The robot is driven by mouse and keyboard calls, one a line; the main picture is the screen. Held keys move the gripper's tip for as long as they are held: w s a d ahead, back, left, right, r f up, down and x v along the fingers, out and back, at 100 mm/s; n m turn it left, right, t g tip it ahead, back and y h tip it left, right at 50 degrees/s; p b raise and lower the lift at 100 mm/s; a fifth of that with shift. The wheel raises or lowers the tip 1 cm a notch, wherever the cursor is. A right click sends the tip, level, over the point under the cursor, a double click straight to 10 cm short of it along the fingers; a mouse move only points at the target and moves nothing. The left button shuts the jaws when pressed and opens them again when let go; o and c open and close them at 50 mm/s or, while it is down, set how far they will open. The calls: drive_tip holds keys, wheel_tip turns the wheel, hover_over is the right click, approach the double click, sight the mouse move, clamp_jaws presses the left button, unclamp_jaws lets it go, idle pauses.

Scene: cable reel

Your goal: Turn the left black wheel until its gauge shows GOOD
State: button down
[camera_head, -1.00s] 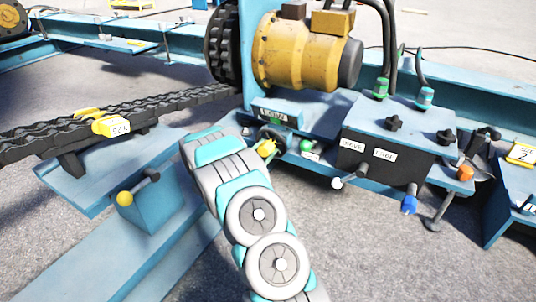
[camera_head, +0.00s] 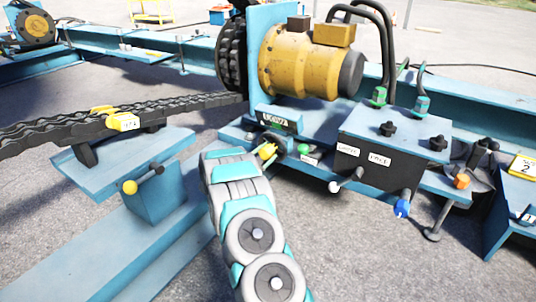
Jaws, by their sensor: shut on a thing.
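On top of a blue box (camera_head: 358,118) sit a left black star-shaped wheel (camera_head: 388,129) and a right one (camera_head: 438,143). No gripper is near either of them in the picture. A dark round part with a yellow piece (camera_head: 267,151) sits lower on the blue frame, just right of my arm's end; I cannot tell whether it is a handwheel. No gauge reading GOOD can be made out. My arm rises from the bottom centre, and its teal and grey end hides my gripper and whatever it touches.
The box's black front has two white labels (camera_head: 379,160), a white-knobbed lever (camera_head: 335,186) and a blue-knobbed lever (camera_head: 402,208). A yellow motor (camera_head: 300,65) stands behind. Grey floor is clear at lower right.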

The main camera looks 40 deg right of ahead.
sight(264, 155)
drive_tip(key=shift+c, duration=0.4)
unclamp_jaws()
drive_tip(key=shift+p+v, duration=0.35)
drive_tip(key=shift+v, duration=3.6)
drive_tip(key=shift+o, duration=0.2)
